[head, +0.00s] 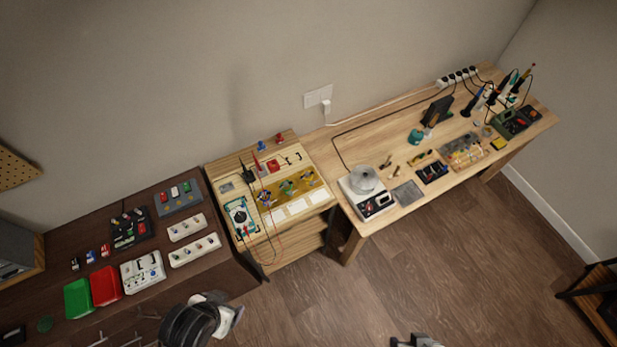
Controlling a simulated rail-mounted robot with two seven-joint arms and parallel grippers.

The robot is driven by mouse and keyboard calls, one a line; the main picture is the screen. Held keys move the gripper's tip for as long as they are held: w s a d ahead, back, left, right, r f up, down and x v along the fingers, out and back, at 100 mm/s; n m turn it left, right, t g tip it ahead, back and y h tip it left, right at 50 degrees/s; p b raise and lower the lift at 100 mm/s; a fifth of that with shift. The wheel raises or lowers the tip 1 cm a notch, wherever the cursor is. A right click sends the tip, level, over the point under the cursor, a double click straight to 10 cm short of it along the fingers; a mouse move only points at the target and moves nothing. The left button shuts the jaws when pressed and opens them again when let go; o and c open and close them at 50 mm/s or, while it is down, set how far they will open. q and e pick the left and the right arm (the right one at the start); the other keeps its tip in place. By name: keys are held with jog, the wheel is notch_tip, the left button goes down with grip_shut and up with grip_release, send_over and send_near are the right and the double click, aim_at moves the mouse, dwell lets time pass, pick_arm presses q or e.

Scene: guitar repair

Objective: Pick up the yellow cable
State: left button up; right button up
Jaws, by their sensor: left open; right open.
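I cannot make out a yellow cable for certain. A small yellow and black item (420,157) lies on the light wooden workbench, too small to identify. Thin red and dark leads (277,238) hang from the multimeter (241,217) over the front of the middle wooden stand. My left gripper (228,314) is low in the picture, in front of the dark table, apart from everything on it; its fingers are partly hidden by my dark wrist. My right gripper (416,341) shows only partly at the bottom edge, over the floor, far from the workbench. Both appear empty.
The workbench (345,138) carries a scale (368,195), trays, a power strip (457,77) and upright tools at the right. The dark table (75,222) holds a green bin (78,299), a red bin (105,286) and pedals. Open floor (420,270) lies in front of the workbench.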

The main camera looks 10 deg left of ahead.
pick_arm(q)
jog(key=o, duration=0.5)
dwell(0.4)
